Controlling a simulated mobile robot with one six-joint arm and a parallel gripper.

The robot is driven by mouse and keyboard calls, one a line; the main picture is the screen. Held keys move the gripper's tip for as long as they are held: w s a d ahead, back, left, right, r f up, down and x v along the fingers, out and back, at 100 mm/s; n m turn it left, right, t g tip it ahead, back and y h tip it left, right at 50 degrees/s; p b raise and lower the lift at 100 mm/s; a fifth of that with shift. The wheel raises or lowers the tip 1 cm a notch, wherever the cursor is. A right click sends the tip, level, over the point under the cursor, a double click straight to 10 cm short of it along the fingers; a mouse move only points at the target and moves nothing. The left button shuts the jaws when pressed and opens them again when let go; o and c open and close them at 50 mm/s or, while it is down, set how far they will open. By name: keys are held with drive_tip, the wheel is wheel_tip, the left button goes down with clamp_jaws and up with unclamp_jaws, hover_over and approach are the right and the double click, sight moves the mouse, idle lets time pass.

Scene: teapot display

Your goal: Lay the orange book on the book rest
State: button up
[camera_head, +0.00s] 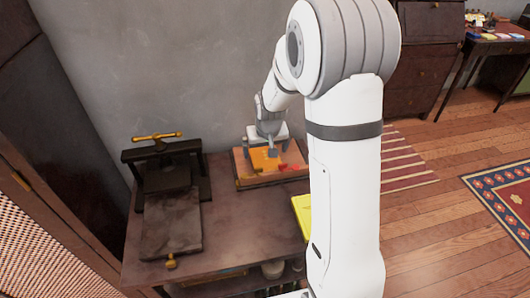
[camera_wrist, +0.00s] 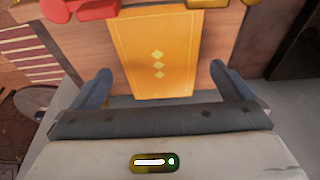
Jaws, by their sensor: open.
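The orange book (camera_head: 262,160) lies on the sloping wooden book rest (camera_head: 243,174) at the back of the table. In the wrist view the orange book (camera_wrist: 158,50), with a column of pale diamonds on its cover, lies flat against the brown board of the book rest (camera_wrist: 215,50). My gripper (camera_head: 268,152) is just over the book. In the wrist view my gripper (camera_wrist: 160,72) is open, its blue-grey fingers apart on either side of the book's near end, with clear gaps to it.
A dark press (camera_head: 172,215) with a brass handle stands on the table's left (camera_head: 225,240). A yellow item (camera_head: 302,215) is partly behind my arm. Red (camera_wrist: 80,8) and gold (camera_wrist: 185,3) pieces sit at the rest's far edge. A wall stands behind.

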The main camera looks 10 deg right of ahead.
sight(267, 163)
drive_tip(key=v, duration=0.9)
drive_tip(key=s+r, duration=0.2)
drive_tip(key=s, duration=0.9)
drive_tip(key=s+r+g, duration=0.1)
drive_tip(key=s+r, duration=0.2)
drive_tip(key=s, duration=0.9)
drive_tip(key=shift+s+r+p, duration=0.15)
drive_tip(key=shift+r+p, duration=0.05)
drive_tip(key=shift+p, duration=0.1)
drive_tip(key=shift+r, duration=0.1)
